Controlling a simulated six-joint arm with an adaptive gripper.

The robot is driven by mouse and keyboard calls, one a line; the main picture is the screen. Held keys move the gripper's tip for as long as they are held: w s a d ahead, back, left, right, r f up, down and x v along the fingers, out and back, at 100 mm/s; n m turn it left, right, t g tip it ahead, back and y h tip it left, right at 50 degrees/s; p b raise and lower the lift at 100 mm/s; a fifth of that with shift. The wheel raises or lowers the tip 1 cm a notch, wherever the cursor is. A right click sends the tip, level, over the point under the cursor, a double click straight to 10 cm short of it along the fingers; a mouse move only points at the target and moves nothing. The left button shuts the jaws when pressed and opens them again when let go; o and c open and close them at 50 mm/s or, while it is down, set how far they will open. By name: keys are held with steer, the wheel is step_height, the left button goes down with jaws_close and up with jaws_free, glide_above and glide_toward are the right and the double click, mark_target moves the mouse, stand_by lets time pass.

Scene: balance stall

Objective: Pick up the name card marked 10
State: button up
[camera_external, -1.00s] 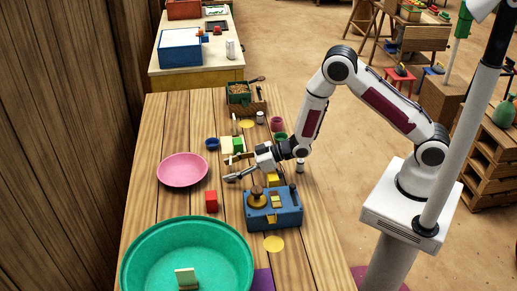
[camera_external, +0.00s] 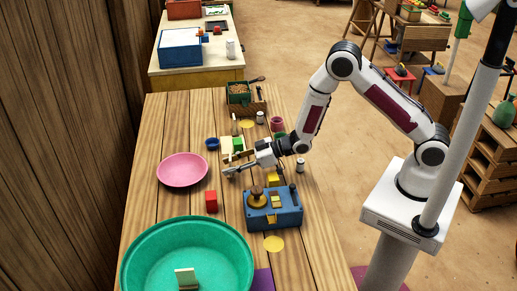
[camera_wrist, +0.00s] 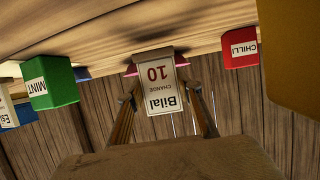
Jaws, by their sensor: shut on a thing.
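The name card marked 10 (camera_wrist: 161,90) shows upside down in the middle of the wrist view, reading "Bilal", "10" and "CHANGE". My gripper (camera_wrist: 163,112) has a finger on each side of the card and is shut on it. In the external view my gripper (camera_external: 231,171) is over the wooden table (camera_external: 165,120), just right of the pink plate (camera_external: 182,169). I cannot make out the card clearly in the external view.
A red block (camera_external: 211,201), marked CHILLI in the wrist view, stands in front of the plate. A blue box with knobs (camera_external: 287,210) is near my gripper. A green block marked MINT (camera_wrist: 51,83) and a green basin (camera_external: 150,240) are also around.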

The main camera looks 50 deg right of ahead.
steer(key=shift+r, duration=4.1)
steer(key=shift+f, duration=0.15)
